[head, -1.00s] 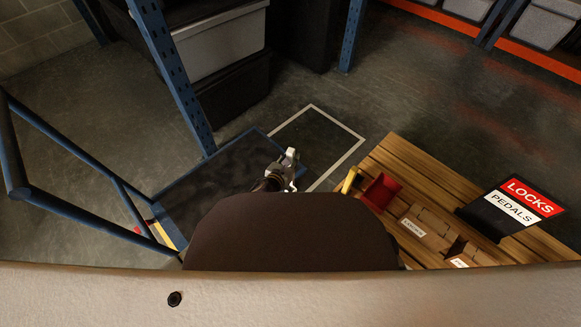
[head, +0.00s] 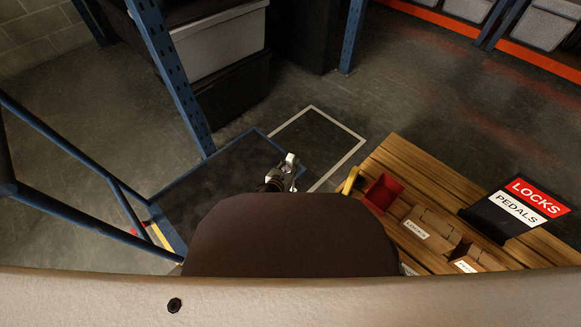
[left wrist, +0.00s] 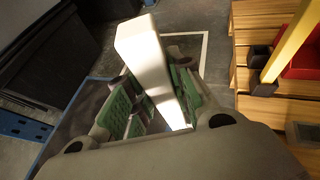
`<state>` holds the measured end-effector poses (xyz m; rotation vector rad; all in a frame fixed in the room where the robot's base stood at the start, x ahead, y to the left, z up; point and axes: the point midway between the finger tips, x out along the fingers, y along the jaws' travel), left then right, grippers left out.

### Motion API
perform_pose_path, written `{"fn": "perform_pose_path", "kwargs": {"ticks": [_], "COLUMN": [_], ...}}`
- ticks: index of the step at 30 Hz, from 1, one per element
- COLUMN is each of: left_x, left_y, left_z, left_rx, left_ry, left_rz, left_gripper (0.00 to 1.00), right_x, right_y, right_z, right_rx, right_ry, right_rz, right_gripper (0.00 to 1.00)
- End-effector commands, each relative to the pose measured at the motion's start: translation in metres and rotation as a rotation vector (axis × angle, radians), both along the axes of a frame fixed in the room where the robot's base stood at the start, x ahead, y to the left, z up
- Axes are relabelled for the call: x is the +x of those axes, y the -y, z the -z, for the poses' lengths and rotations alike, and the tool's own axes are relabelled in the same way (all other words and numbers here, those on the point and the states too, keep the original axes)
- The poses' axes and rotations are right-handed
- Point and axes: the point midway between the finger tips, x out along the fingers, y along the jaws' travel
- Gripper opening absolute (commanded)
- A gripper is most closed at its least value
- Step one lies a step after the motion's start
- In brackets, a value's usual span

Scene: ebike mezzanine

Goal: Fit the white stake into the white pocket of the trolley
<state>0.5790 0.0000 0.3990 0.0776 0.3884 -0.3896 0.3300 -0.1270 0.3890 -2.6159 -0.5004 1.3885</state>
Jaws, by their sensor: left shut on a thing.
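The white stake (left wrist: 143,48) is held between the green finger pads of my left gripper (left wrist: 152,100) in the left wrist view. It is a square white bar; its near end rises toward the camera and its far part runs down between the fingers. In the head view my left gripper (head: 288,174) is over the right side of the trolley (head: 215,165), a dark deck with blue edges and a blue rail. I cannot make out the white pocket in either view. My right gripper is not in view.
A wooden bench (head: 400,163) at right carries a red bin (head: 382,193), cardboard boxes (head: 425,228) and a LOCKS/PEDALS sign (head: 525,203). A yellow bar (left wrist: 290,42) stands at its edge. A white-outlined floor patch (head: 318,145) is clear.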

Motion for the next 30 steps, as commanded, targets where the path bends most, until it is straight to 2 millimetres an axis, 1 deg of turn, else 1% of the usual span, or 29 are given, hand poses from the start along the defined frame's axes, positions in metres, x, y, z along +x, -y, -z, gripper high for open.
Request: {"fn": "perform_pose_path", "kwargs": {"ticks": [7,30], "left_x": [0.001,0.001], "left_y": [0.0,0.001], "left_z": [-0.002,0.01], "left_rx": [-0.001,-0.002], "left_ry": [0.002,0.002], "left_rz": [0.001,0.001], "left_gripper": [0.0,0.0], "right_x": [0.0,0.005], "right_y": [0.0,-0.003], "right_z": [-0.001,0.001], "right_rx": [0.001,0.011], "right_ry": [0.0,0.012], "right_rz": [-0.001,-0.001], "right_gripper": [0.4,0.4]}}
